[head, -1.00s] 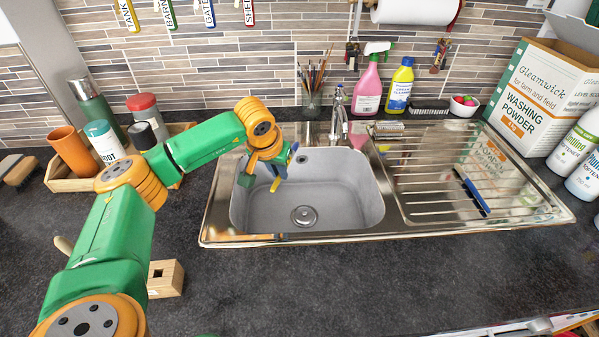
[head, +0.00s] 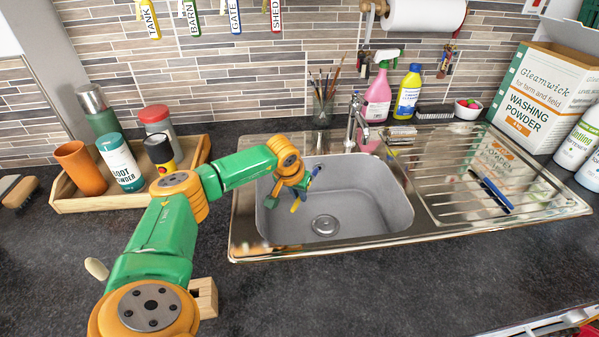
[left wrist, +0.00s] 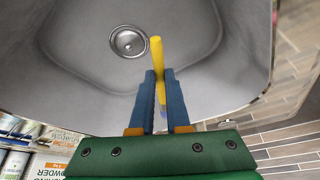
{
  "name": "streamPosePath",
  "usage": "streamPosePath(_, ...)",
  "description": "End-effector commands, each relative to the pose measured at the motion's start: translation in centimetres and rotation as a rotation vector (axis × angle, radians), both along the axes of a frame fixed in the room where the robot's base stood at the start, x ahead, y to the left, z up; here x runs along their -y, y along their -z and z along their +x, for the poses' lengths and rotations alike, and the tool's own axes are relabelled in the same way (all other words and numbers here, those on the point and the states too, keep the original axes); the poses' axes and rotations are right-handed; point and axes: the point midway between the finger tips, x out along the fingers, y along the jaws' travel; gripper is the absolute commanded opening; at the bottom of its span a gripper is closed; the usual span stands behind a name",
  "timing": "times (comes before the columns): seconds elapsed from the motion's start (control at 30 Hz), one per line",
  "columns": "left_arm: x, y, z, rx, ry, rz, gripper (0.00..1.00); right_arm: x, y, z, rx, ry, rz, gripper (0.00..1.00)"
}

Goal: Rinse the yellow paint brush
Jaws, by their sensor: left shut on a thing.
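The yellow paint brush (left wrist: 156,62) is held between the blue fingers of my left gripper (left wrist: 159,88) in the left wrist view. Its yellow end points out past the fingertips over the sink floor; the rest is partly hidden by the fingers. In the head view my left gripper (head: 301,191) is inside the left part of the steel sink (head: 365,190), and a bit of yellow brush (head: 295,206) shows below it. The tap (head: 356,120) stands behind the bowl, to the right of the gripper; no water is visible. My right gripper is not in view.
The drain (head: 325,226) lies in the bare bowl floor. A blue-handled item (head: 493,190) lies on the ribbed drainer at right. A jar of brushes (head: 323,108) and bottles stand behind the sink. A wooden tray (head: 95,201) with containers is at left.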

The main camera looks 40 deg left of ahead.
Motion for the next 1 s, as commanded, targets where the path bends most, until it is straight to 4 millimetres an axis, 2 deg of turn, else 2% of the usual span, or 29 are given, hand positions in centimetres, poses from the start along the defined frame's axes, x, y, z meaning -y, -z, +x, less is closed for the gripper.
streamPosePath(0.03,0.0,1.3,0.0,0.0,0.0,0.0,0.0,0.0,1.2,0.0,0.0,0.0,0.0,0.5)
streamPosePath(0.7,0.1,10.7,0.0,-0.001,0.0,-0.001,0.0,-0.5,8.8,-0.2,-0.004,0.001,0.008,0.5)
streamPosePath(1.0,0.0,13.6,0.0,0.0,0.0,0.0,0.0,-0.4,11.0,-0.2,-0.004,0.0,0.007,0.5)
